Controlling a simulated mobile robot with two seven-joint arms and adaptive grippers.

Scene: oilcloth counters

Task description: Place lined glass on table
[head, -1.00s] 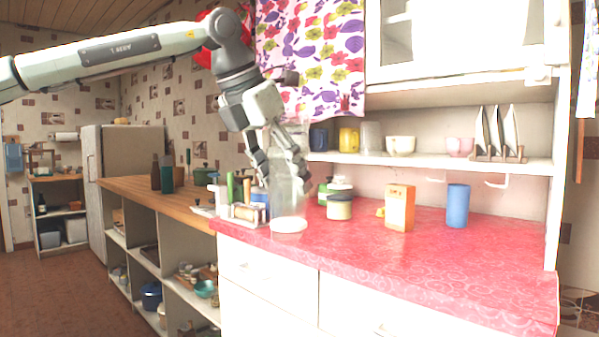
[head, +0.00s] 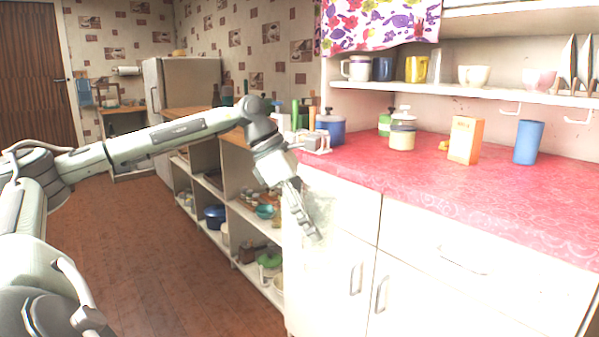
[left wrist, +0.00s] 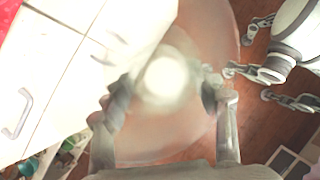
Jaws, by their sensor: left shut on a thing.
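My left gripper (head: 308,212) is in front of the white cabinet, below the red counter's edge. It is shut on a clear glass, seen faintly beside the fingers in the head view (head: 320,190). In the left wrist view the glass (left wrist: 165,82) sits between the fingers, with its pale round base showing; its lines cannot be made out. My right gripper (left wrist: 248,68) shows at the right of the left wrist view, its fingers spread and empty. It is not in the head view. No separate table is clearly in view.
The red counter (head: 430,185) holds an orange box (head: 466,140), a blue cup (head: 528,142) and several jars. A white cabinet (head: 335,245) stands below it. Open wooden shelving (head: 235,215) runs back on the left. The brown floor (head: 160,250) is clear.

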